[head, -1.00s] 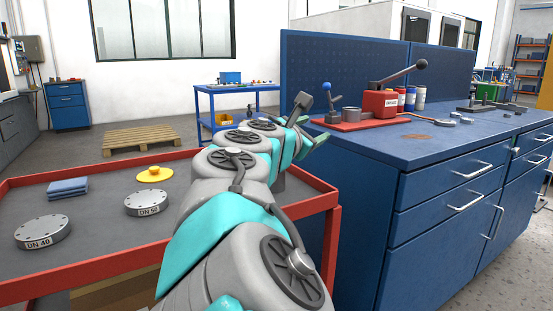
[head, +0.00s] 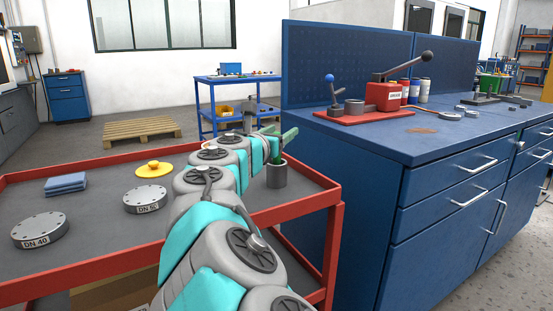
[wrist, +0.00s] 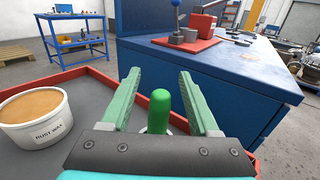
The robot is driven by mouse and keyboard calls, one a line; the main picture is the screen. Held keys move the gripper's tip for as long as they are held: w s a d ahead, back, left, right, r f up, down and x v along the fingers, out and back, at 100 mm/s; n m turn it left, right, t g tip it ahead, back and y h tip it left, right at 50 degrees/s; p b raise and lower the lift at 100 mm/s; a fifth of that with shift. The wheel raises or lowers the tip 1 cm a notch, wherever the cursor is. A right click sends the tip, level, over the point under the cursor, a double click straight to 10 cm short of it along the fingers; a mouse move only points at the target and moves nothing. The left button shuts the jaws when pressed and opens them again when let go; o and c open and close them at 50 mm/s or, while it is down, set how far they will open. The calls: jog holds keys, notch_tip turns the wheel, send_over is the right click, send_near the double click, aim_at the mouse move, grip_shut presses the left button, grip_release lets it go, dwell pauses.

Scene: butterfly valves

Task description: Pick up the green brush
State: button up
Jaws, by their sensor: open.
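The green brush (wrist: 160,108) shows in the wrist view as an upright, rounded green handle between my fingers. My gripper (wrist: 160,78) is open, with one finger to each side of the handle and a gap on both sides. The brush's lower part is hidden behind my gripper. In the head view, my gripper (head: 287,136) is over the right part of the red-rimmed cart, just above a grey cup (head: 277,176). A bit of green shows at the cup's mouth, partly covered by the fingers.
A white tub (wrist: 35,118) labelled RUST WAX stands left of my gripper. The red cart (head: 335,190) also bears DN flanges (head: 145,198), a yellow knobbed disc (head: 154,169) and blue cloths (head: 66,184). The blue workbench (head: 400,150) stands close on the right.

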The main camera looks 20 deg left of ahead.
jog(key=shift+w+d, duration=0.1)
jog(key=shift+w, duration=0.25)
jog(key=shift+c, duration=0.3)
grip_shut()
dwell(1.0)
